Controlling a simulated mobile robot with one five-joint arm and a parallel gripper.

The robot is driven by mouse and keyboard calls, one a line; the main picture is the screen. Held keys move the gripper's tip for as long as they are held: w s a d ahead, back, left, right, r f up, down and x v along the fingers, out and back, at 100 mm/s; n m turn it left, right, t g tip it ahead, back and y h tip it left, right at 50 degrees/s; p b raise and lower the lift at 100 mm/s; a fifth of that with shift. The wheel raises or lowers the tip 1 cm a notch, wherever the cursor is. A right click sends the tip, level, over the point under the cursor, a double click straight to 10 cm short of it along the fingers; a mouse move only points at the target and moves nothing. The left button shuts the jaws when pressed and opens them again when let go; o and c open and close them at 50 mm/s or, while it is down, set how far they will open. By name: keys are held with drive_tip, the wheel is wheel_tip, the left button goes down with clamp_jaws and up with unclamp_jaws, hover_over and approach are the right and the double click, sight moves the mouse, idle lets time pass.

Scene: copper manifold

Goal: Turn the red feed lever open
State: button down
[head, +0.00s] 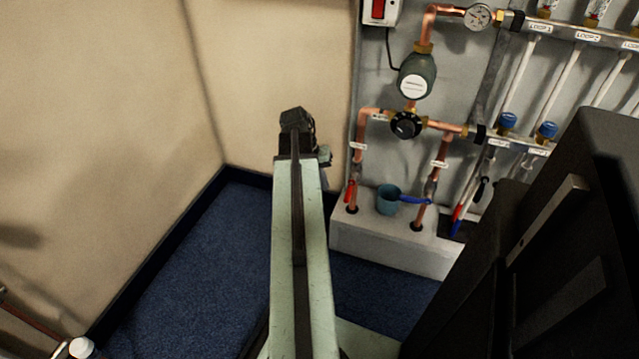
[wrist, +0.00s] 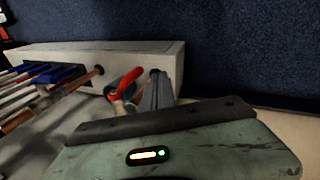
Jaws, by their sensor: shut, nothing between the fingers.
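The red feed lever (head: 349,191) is on the left copper pipe in the head view, just above the pale ledge. It looks roughly in line with the pipe there, but it is small. In the wrist view the red lever (wrist: 125,82) is large, directly left of my gripper (wrist: 160,80). My gripper's fingers are together with nothing between them. They overlap or lie very close to the lever's right side; I cannot tell whether they touch. In the head view my arm hides most of the gripper.
A blue lever (head: 414,200) crosses the right copper pipe. A teal cup (head: 388,199) stands on the ledge (head: 385,244) between the pipes. A black knob (head: 405,125) and gauge (head: 477,17) sit higher up. A beige wall (head: 270,70) is left; blue carpet (head: 200,260) is clear.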

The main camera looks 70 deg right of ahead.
drive_tip(key=shift+s+d+f+b, duration=0.25)
drive_tip(key=shift+s+f, duration=0.3)
drive_tip(key=shift+s, duration=0.25)
drive_tip(key=shift+s+d+f+b, duration=0.3)
drive_tip(key=shift+s+f, duration=0.25)
drive_tip(key=shift+s, duration=0.2)
drive_tip(key=shift+s+d+f+b, duration=0.25)
drive_tip(key=shift+s+f, duration=0.3)
drive_tip(key=shift+s, duration=0.25)
drive_tip(key=shift+s, duration=0.1)
drive_tip(key=shift+s+f+b, duration=0.2)
drive_tip(key=shift+s+b, duration=0.1)
drive_tip(key=shift+s, duration=0.3)
drive_tip(key=w+a+r+p, duration=0.2)
drive_tip(key=w+r+p, duration=0.6)
drive_tip(key=r+p, duration=0.1)
drive_tip(key=shift+w, duration=0.2)
